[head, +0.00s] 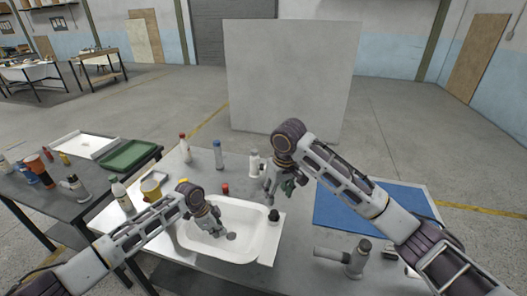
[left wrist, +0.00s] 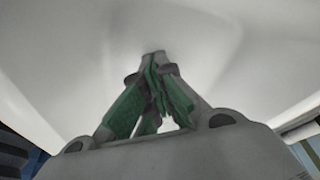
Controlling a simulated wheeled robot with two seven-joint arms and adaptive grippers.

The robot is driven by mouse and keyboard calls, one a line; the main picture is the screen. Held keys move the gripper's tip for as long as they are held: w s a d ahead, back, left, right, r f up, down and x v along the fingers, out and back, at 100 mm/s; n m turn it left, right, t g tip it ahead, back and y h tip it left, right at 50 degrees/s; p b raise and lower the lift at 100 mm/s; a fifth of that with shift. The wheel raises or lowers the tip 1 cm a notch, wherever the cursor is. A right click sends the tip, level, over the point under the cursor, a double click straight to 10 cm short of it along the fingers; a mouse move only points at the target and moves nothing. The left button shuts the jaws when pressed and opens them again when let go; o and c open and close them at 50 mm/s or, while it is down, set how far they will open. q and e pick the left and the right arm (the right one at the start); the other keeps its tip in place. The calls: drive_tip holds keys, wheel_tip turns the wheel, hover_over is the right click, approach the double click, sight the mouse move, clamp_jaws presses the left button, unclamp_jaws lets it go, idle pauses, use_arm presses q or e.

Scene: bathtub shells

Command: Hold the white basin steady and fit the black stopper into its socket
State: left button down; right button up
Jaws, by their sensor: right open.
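The white basin (head: 256,250) lies on the grey table in front of me in the head view. A small black piece, likely the stopper (head: 274,215), sits at the basin's right rim. My left gripper (head: 228,233) reaches into the basin from the left. In the left wrist view its green-padded fingers (left wrist: 155,75) come together against the white inner surface of the basin (left wrist: 235,50), with nothing visible between their tips. My right gripper (head: 277,195) is open above the table, just beyond the stopper and the basin's far right corner. The socket cannot be made out.
A blue mat (head: 375,208) lies on the right. A blue bottle (head: 218,155), a white bottle (head: 255,163) and a small red piece (head: 225,188) stand behind the basin. A yellow cup (head: 150,189) is left.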

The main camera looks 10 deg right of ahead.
use_arm(q)
drive_tip(key=shift+s+a, duration=0.1)
drive_tip(key=shift+r+p, duration=0.6)
drive_tip(key=shift+p, duration=0.1)
wheel_tip(320, 180, up, 9)
drive_tip(key=p, duration=0.7)
idle(0.3)
idle(0.5)
drive_tip(key=v, duration=1.1)
drive_tip(key=shift+r, duration=0.35)
drive_tip(key=shift+a+f, duration=0.1)
